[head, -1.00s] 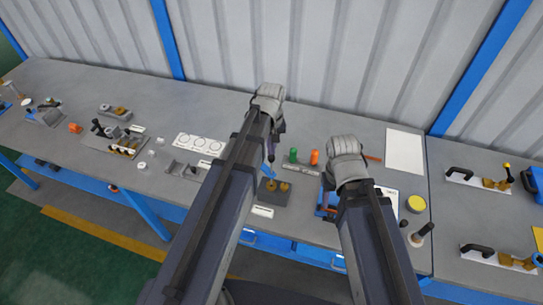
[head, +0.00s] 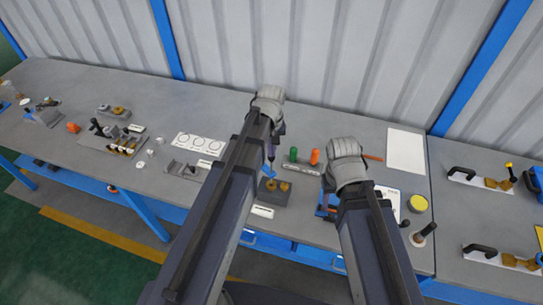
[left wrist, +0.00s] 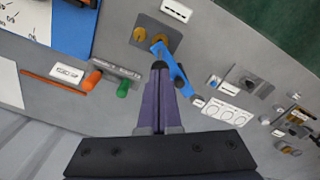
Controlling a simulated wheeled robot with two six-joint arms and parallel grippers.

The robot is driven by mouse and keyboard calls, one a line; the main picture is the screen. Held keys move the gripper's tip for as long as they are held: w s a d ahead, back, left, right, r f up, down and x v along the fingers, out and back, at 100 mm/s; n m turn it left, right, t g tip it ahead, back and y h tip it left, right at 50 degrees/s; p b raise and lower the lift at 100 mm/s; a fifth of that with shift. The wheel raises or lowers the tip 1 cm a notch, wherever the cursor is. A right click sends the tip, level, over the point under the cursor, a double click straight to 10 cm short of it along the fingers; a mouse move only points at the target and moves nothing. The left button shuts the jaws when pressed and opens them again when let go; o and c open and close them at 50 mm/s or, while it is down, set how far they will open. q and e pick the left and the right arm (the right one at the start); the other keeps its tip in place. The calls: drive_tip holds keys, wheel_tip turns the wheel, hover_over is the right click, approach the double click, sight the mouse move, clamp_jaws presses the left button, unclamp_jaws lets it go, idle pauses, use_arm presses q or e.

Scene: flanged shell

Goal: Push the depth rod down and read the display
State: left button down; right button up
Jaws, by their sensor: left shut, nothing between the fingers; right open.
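A blue depth gauge (left wrist: 172,66) with a bar-like body stands at a grey block (left wrist: 142,24) with two brass bushings. In the head view the blue gauge (head: 269,171) is partly hidden by my left arm, and the block (head: 283,198) is just below it. My left gripper (left wrist: 160,68) is shut and empty, its dark fingertips over or beside the blue body; I cannot tell whether they touch. It also shows in the head view (head: 271,156). The rod and a readable display cannot be made out. My right gripper (head: 329,184) is open, its fingers mostly hidden behind its wrist.
A green cylinder (head: 293,154) and an orange one (head: 315,156) stand behind the block. A white card (head: 263,211) lies in front of it. A blue tray (head: 322,205) and a yellow-topped round tin (head: 418,203) are near my right arm.

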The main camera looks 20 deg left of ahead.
sight(271, 161)
use_arm(q)
drive_tip(key=shift+f+b, duration=3.1)
drive_tip(key=shift+f, duration=0.1)
drive_tip(key=shift+r, duration=0.15)
drive_tip(key=shift+r+p, duration=0.95)
drive_tip(key=shift+p, duration=0.15)
drive_tip(key=s+d+f+m+y+b, duration=0.1)
drive_tip(key=s+d+f+m+b, duration=0.8)
drive_tip(key=s, duration=0.5)
drive_tip(key=shift+s+d+f+b, duration=0.2)
drive_tip(key=shift+d+f+b, duration=0.45)
drive_tip(key=shift+d, duration=0.1)
